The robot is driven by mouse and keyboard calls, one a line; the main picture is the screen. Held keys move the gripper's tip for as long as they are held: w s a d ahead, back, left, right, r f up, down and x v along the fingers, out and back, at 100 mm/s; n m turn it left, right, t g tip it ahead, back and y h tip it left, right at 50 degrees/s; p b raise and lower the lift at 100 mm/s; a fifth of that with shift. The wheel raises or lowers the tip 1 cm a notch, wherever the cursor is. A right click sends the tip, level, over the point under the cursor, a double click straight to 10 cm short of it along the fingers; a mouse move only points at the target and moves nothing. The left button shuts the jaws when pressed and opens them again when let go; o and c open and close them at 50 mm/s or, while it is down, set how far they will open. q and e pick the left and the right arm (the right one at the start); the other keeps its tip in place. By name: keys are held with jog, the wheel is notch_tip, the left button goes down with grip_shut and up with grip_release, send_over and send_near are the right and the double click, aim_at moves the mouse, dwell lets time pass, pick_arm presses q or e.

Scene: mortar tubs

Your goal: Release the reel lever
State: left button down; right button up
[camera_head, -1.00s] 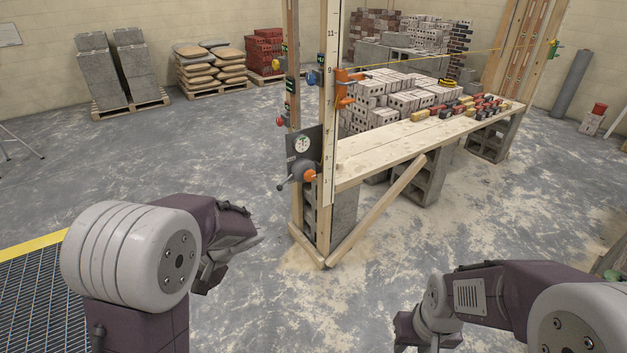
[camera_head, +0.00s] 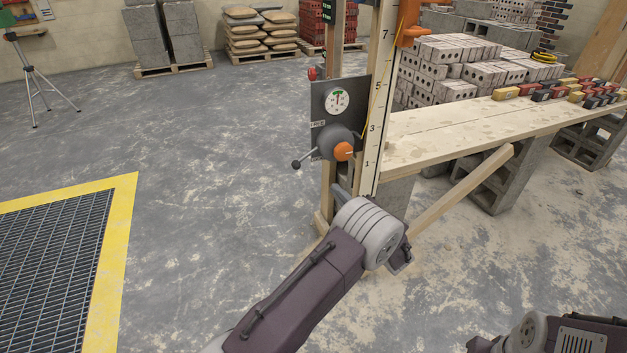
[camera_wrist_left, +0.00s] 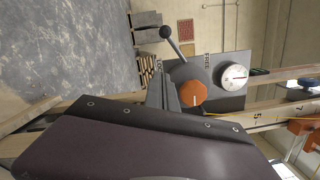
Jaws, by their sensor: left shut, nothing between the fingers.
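The reel lever (camera_head: 305,159) is a thin rod with a dark ball end, pointing left and slightly down from a round grey hub on a dark panel (camera_head: 322,105). An orange knob (camera_head: 343,151) sits at the hub's front. In the left wrist view the lever (camera_wrist_left: 175,43) shows beyond my fingers, beside the orange knob (camera_wrist_left: 193,94). My left gripper (camera_wrist_left: 168,78) is shut and empty, close below the hub and seemingly apart from the lever. In the head view the wrist mostly hides it. Only part of my right arm shows at bottom right; its jaws cannot be made out.
A round gauge (camera_head: 337,100) is above the hub. A numbered upright board (camera_head: 377,110) stands right of the panel. A plank bench (camera_head: 440,135) with a slanted brace (camera_head: 462,187) extends right. Floor left of the post is clear up to a yellow-edged grate (camera_head: 110,260).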

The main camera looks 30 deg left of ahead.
aim_at(306, 157)
pick_arm(q)
jog(key=shift+w+f, duration=0.15)
jog(key=shift+w, duration=0.05)
jog(key=shift+a, duration=0.15)
jog(key=w+a+r+b, duration=0.2)
jog(key=a+b, duration=0.1)
jog(key=a, duration=0.8)
jog(key=shift+w, duration=0.4)
